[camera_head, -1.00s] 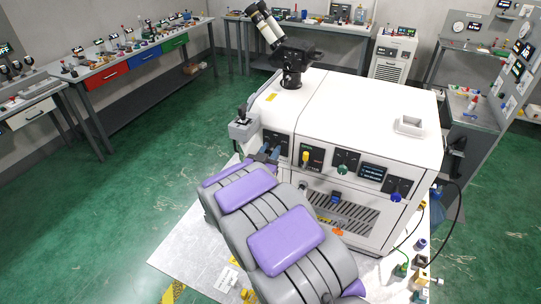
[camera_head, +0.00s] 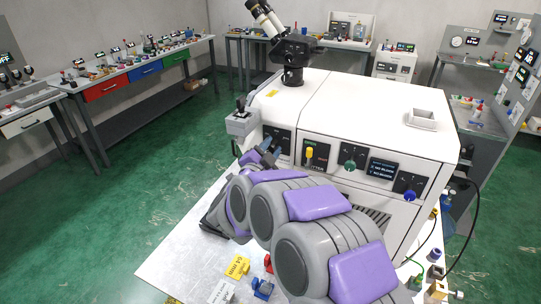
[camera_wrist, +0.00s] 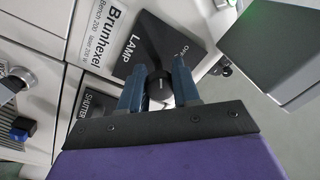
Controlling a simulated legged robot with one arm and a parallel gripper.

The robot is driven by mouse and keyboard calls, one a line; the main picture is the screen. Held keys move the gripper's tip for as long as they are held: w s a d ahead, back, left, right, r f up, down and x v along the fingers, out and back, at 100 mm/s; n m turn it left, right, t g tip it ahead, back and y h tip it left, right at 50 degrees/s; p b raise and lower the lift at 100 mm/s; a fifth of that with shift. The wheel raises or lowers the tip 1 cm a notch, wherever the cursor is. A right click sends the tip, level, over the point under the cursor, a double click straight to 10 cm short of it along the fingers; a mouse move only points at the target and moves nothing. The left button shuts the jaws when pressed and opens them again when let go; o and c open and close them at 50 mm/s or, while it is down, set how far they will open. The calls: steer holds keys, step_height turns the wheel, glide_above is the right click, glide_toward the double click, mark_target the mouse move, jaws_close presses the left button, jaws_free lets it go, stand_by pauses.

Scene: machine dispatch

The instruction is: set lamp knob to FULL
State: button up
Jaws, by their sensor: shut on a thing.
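The dark round lamp knob (camera_wrist: 158,87) sits low on the panel in the wrist view. My gripper (camera_wrist: 158,84) has one blue-grey finger on each side of the knob and is shut on it. The knob's pointer direction is hard to tell. In the head view the lamp panel (camera_head: 279,137) is at the machine's left front, with my gripper (camera_head: 268,148) against it and hiding the knob.
A grey joystick box (camera_head: 241,122) juts out at the machine's left corner, close to my gripper.

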steer(key=shift+m+b, duration=0.35)
steer(key=shift+m, duration=0.15)
steer(key=shift+f, duration=0.1)
steer(key=o, duration=1)
steer(key=shift+a, duration=0.1)
steer(key=shift+o, duration=0.2)
steer(key=shift+s, duration=0.1)
steer(key=p+v, duration=0.2)
steer(key=v, duration=1.5)
steer(key=shift+f, duration=0.15)
steer(key=shift+a, duration=0.15)
